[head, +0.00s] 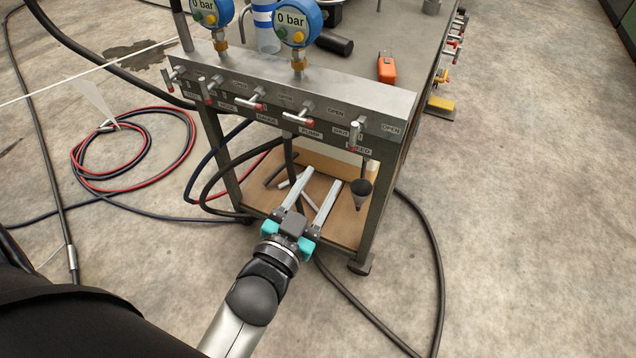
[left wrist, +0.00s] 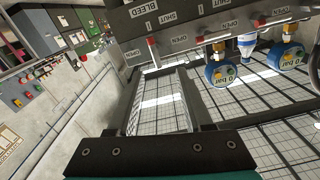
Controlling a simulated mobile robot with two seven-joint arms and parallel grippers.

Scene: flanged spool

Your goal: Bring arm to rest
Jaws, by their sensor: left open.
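My left gripper (head: 322,176) is open and empty in the head view, its two long pale fingers apart and pointing away from me. It appears in front of the lower part of the metal bench, below the valve panel (head: 290,95); the exact gap to the bench is hard to judge. The left gripper also shows in the left wrist view (left wrist: 166,74), with nothing between its fingers. There the valve panel (left wrist: 190,33) with its labels runs above the fingertips. My left arm comes in from the bottom of the head view. My right gripper is not in view.
The panel carries several small valve handles and two blue gauges (head: 299,22) reading 0 bar. A funnel (head: 361,188) hangs below its right end. A wooden lower shelf (head: 343,228) holds loose tubes. Hoses (head: 135,150) lie on the floor at left. The floor at right is mostly clear.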

